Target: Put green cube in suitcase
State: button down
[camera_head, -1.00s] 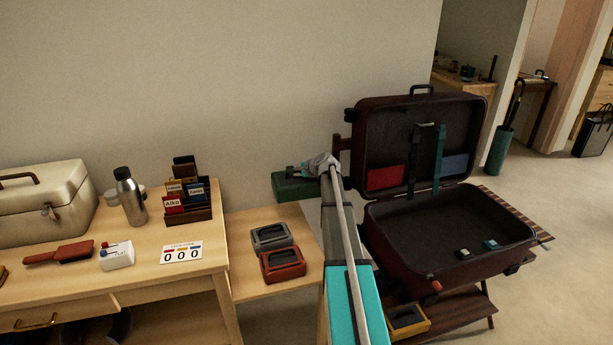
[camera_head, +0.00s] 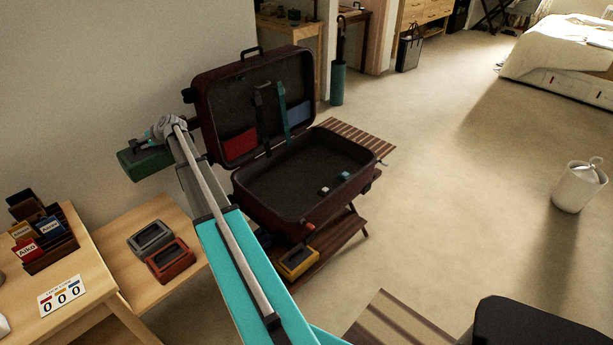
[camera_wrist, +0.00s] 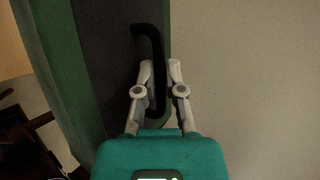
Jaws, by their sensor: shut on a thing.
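The green cube (camera_head: 146,164) is a dark green packing cube with a dark panel and a black handle, left of the suitcase near the wall. In the wrist view the cube (camera_wrist: 48,45) fills the left side. My gripper (camera_head: 146,143) is shut on its handle; the wrist view shows the fingers (camera_wrist: 160,78) around the handle. The cube hangs in the air above the low wooden bench. The brown suitcase (camera_head: 280,192) lies open on a slatted rack, its lid (camera_head: 213,112) leaning upright at the back. My arm crosses in front of its left edge.
The suitcase base holds two small items (camera_head: 335,184) at its right; the rest is bare. Red and blue pieces sit in the lid. Grey and red pouches (camera_head: 171,259) lie on the bench, a yellow one (camera_head: 298,261) below the suitcase. The floor at right is mostly clear.

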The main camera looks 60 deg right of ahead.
aim_at(147, 150)
notch_tip(147, 150, up, 11)
jog(key=p, duration=0.9)
jog(key=shift+p, duration=0.4)
jog(key=shift+s, duration=0.15)
